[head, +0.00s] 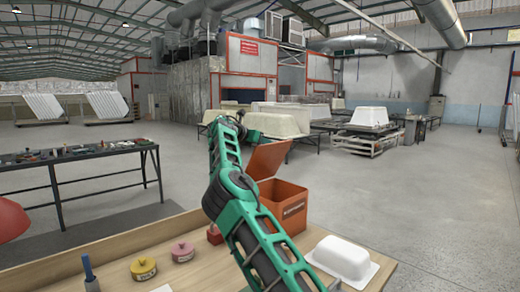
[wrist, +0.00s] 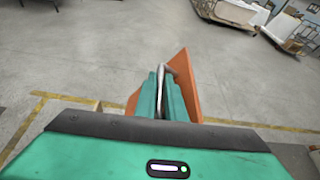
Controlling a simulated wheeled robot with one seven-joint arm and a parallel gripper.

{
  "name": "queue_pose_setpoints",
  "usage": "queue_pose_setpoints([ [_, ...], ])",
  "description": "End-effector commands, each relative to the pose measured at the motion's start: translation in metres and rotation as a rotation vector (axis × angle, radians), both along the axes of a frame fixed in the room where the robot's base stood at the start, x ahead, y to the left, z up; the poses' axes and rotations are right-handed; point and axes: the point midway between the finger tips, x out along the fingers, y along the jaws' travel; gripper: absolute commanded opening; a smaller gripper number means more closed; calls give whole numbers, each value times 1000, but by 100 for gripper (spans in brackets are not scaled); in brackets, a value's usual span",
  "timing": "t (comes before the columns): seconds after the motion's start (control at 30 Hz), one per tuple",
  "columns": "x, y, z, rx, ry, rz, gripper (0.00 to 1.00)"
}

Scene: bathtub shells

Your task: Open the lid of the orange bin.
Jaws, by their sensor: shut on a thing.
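The orange bin (head: 288,204) stands on the wooden table, partly hidden behind my arm. Its orange lid (head: 267,158) is raised and tilted up from the box, with the opening showing below it. In the wrist view the lid (wrist: 184,82) stands as a steep orange panel beside my fingers. My gripper (wrist: 161,97) is shut on a thin grey metal handle (wrist: 162,72) at the lid. In the head view my arm hides the fingers and the grip.
A white tub-shaped piece (head: 342,258) lies right of the bin. A pink tin (head: 182,251), a yellow tin (head: 144,268) and a blue upright tool (head: 90,272) stand to the left. A dark workbench (head: 80,156) stands beyond. The floor at right is open.

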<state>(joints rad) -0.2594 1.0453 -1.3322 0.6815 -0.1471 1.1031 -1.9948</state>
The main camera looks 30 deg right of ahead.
Motion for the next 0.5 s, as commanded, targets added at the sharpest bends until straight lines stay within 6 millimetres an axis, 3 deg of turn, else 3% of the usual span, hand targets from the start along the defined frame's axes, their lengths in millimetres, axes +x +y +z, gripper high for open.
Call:
queue_pose_setpoints([
  [0.17, -1, -14, 0, -7, 33, -18, 0],
  [0.5, 0, -19, 2, -13, 58, -24, 0],
])
